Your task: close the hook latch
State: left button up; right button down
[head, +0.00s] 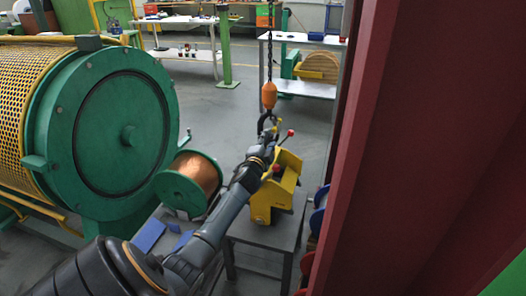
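A dark crane hook (265,122) hangs below an orange block (269,95) on a chain. Its latch is too small and dark to make out, so I cannot tell how it stands. My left arm reaches up from the bottom left, and my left gripper (268,143) is at the lower part of the hook. The gripper overlaps the hook in the picture; I cannot tell whether they touch or whether the fingers are open or shut. My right gripper is not in view.
A yellow device (286,186) with red-knobbed levers stands on a grey table (262,231) just below the hook. A copper wire spool (188,183) and the large green strander drum (120,130) are to the left. A dark red column (400,150) blocks the right side.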

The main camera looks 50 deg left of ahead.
pick_arm(q)
jog(key=v, duration=0.7)
dwell(0.4)
